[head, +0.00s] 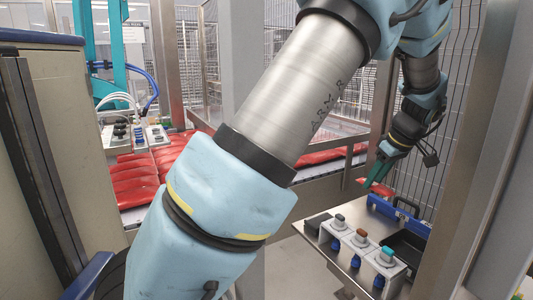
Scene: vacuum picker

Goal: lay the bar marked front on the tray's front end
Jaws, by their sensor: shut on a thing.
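My gripper (373,181) is at the right of the head view, pointing down and to the left, with slim teal fingers. A blue bar-like piece (385,207) with a dark handle lies just below the fingertips, at the far side of the metal table. I cannot tell if they touch. A black tray (405,246) sits in front of it, partly cut off by a post. No "front" marking is readable.
White blocks with grey, brown and teal knobs (387,253) line the near side of the metal table (345,274). Red packs (135,183) fill a conveyor behind. A steel post (478,150) stands close at right.

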